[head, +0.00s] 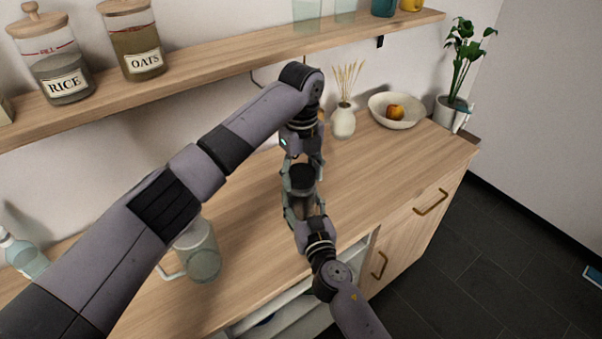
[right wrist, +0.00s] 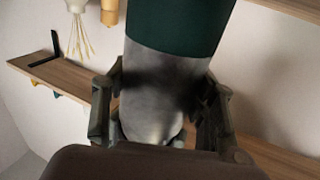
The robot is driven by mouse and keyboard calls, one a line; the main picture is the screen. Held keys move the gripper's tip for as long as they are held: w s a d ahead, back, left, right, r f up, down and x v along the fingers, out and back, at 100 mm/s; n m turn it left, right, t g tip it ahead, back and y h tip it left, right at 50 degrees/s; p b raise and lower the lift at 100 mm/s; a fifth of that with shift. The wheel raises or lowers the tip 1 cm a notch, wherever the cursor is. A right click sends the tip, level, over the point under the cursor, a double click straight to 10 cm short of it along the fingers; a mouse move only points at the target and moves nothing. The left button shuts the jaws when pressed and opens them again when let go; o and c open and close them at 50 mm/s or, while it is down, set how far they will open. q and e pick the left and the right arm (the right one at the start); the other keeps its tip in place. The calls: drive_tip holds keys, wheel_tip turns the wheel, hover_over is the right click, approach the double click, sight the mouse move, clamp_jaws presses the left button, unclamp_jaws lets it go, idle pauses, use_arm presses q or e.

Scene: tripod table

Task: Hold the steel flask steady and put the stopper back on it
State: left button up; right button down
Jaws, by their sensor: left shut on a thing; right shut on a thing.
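The steel flask (head: 302,204) is in the middle of the head view, above or on the counter. My right gripper (head: 303,207) comes from the lower right and is shut around its body. The right wrist view, which looks upside down, shows the grey steel body (right wrist: 150,85) with a dark green band, between the fingers of my right gripper (right wrist: 158,110). My left gripper (head: 302,165) reaches down from above and is shut on a dark round piece, seemingly the stopper (head: 302,178). It is close over the flask; whether it is seated is hidden.
A glass jug (head: 198,255) stands left on the counter, under my left arm. A white vase (head: 343,122) with dried stalks and a bowl (head: 380,108) with fruit stand behind. The shelf (head: 200,75) runs close above my left arm. The right counter is clear.

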use_arm(q)
drive_tip(key=o, duration=1.4)
wheel_tip(320, 180, up, 12)
use_arm(e)
drive_tip(key=c, duration=0.6)
unclamp_jaws()
